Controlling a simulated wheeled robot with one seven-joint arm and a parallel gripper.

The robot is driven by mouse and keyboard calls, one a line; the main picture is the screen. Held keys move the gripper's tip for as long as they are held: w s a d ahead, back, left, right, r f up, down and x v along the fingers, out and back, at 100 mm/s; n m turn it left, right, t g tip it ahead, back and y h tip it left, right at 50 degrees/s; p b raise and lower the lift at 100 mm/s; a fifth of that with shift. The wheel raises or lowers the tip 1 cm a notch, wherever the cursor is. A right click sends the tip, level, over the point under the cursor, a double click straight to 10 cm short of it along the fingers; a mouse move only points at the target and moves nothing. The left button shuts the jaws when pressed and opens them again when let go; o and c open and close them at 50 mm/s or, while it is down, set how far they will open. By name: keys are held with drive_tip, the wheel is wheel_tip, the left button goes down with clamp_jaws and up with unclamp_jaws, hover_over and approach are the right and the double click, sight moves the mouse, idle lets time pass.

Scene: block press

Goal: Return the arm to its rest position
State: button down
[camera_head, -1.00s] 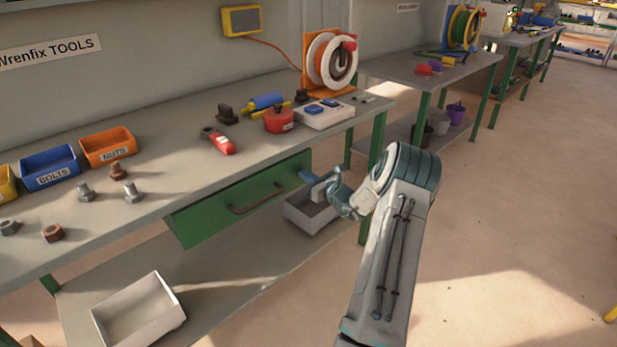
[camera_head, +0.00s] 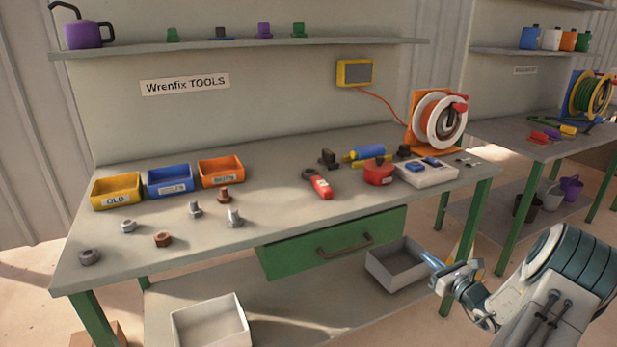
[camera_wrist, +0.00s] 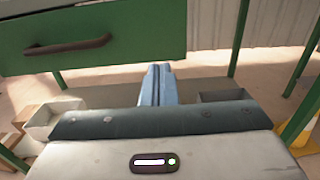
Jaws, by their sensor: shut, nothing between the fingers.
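My gripper (camera_head: 432,261) is at the lower right of the head view, in front of the workbench (camera_head: 290,229) and below its top. It holds nothing. In the wrist view its blue fingers (camera_wrist: 158,84) lie side by side, closed together, pointing toward the space under the green drawer (camera_wrist: 105,38). The drawer front with its dark handle also shows in the head view (camera_head: 290,262), left of my gripper. My gripper looks apart from the bench, though the exact distance is hard to judge.
A grey bin (camera_head: 378,270) on the lower shelf appears just left of my gripper. A white bin (camera_head: 205,325) stands further left. The benchtop holds bolts, nuts, coloured trays (camera_head: 170,182), a red tool (camera_head: 320,185) and a cable reel (camera_head: 438,120). Open floor lies between the benches.

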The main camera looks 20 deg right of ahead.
drive_tip(key=s+a+r+n+g+y+p, duration=0.15)
drive_tip(key=a+r+n+g, duration=0.3)
drive_tip(key=a, duration=0.55)
drive_tip(key=s+a+r+n+g+y+p, duration=0.1)
drive_tip(key=a+r+n+g+y+p, duration=0.2)
drive_tip(key=a+n, duration=0.45)
drive_tip(key=s+a+r+n+g+y+p, duration=0.1)
drive_tip(key=a+r+n+g+y, duration=0.4)
drive_tip(key=a, duration=0.6)
drive_tip(key=s+a+r+n+g+h+p, duration=0.4)
drive_tip(key=s+a+r+n+h, duration=0.25)
drive_tip(key=s+a, duration=0.25)
drive_tip(key=s+r+n+t+h+p, duration=0.1)
drive_tip(key=s+r+n+h+p, duration=0.3)
drive_tip(key=s+r+n, duration=0.3)
drive_tip(key=shift+s+d+n+h, duration=0.15)
drive_tip(key=shift+s+n+h, duration=0.75)
drive_tip(key=shift+s+n, duration=0.9)
drive_tip(key=shift+t, duration=0.25)
